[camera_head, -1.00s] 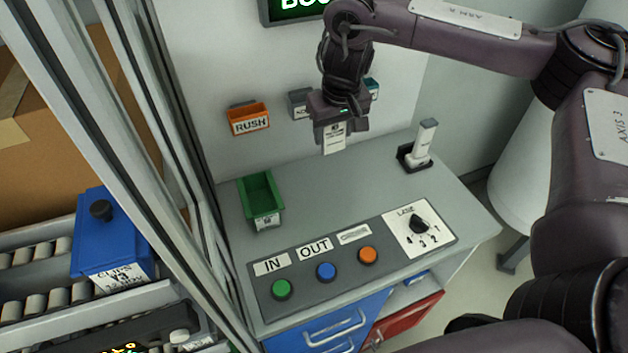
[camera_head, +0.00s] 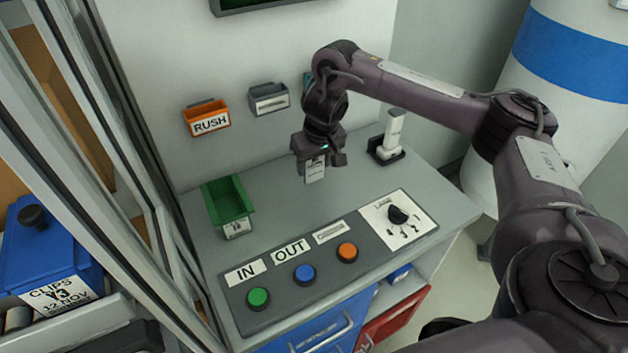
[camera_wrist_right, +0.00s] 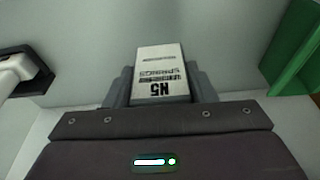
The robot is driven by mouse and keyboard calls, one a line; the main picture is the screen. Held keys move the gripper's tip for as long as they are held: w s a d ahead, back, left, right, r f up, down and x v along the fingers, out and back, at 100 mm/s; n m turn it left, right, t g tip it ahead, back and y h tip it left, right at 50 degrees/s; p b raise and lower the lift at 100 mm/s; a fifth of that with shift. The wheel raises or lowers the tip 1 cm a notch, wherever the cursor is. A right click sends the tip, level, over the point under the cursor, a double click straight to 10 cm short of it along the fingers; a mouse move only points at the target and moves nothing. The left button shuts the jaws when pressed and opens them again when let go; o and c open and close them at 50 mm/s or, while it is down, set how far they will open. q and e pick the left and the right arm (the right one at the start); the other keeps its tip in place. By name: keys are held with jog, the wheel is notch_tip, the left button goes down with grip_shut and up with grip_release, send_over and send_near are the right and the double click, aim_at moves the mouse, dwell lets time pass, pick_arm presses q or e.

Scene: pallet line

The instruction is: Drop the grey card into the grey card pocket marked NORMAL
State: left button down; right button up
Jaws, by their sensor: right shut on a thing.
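My right gripper (camera_head: 318,160) is shut on the grey card (camera_head: 315,171), which hangs upright below the fingers above the worktop. In the right wrist view the card (camera_wrist_right: 160,72) sits between the two grey fingers, its pale label reading N5 and SPRINGS upside down. The grey card pocket (camera_head: 269,101) is on the back wall, up and to the left of the gripper, apart from the card. Its label is too small to read. My left gripper is not in view.
An orange RUSH pocket (camera_head: 207,120) is left of the grey one; a teal pocket is mostly hidden behind my arm. A green bin (camera_head: 229,203), a button panel (camera_head: 328,262) and a black holder (camera_head: 387,153) with a white device are on the worktop (camera_head: 275,190).

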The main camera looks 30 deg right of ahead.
aim_at(315, 171)
jog(key=shift+s+x, duration=0.25)
jog(key=shift+x, duration=0.7)
jog(key=shift+s+x, duration=0.2)
jog(key=shift+x, duration=0.75)
jog(key=shift+f, duration=0.15)
jog(key=o, duration=1)
jog(key=shift+f, duration=0.1)
